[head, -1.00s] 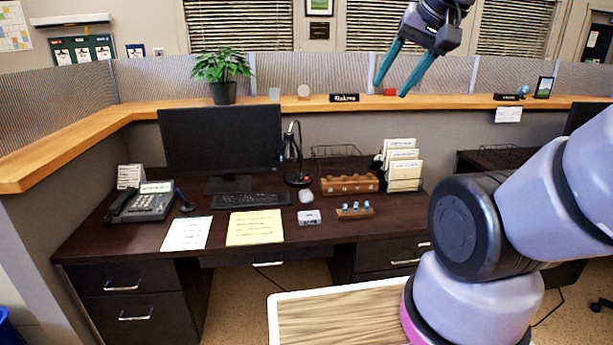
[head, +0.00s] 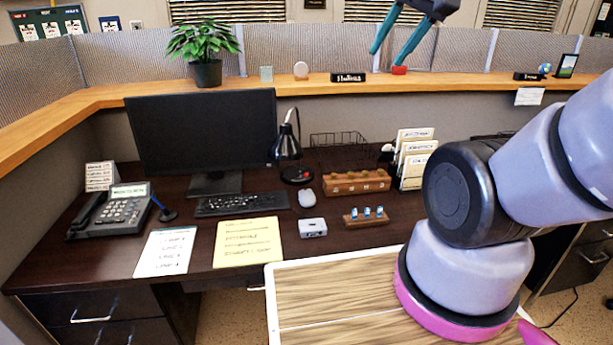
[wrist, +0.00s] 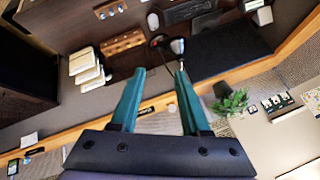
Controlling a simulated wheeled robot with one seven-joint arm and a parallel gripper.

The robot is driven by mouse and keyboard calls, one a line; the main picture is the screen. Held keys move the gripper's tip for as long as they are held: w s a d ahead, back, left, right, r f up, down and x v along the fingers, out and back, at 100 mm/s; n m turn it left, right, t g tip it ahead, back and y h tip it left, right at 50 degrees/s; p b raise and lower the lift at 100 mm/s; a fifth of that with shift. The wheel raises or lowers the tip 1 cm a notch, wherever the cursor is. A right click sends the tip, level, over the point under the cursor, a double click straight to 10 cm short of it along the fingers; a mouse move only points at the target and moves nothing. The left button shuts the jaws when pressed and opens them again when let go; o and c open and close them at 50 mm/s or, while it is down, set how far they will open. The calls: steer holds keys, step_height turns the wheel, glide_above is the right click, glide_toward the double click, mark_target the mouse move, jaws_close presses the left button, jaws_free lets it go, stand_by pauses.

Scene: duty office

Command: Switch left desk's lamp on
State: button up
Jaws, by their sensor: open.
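The black desk lamp (head: 287,150) stands upright on the left desk (head: 120,210), just right of the monitor. Its round base (head: 297,175) carries a small red spot. The lamp also shows in the wrist view (wrist: 177,47), beyond my fingertips, its head looking pale. I cannot tell whether it is lit. My gripper (head: 398,62) is open and empty, high above the wooden ledge behind the desk, to the right of the lamp. In the wrist view, the teal fingers of my gripper (wrist: 160,72) are spread, with nothing between them.
A monitor (head: 205,130) stands left of the lamp. A wooden block organiser (head: 357,182), a wire basket (head: 340,150) and a file holder (head: 413,160) stand to its right. A keyboard (head: 242,203) and mouse (head: 307,199) lie in front. A potted plant (head: 206,60) sits on the ledge.

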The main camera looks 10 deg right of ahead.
jaws_close()
stand_by(1.5)
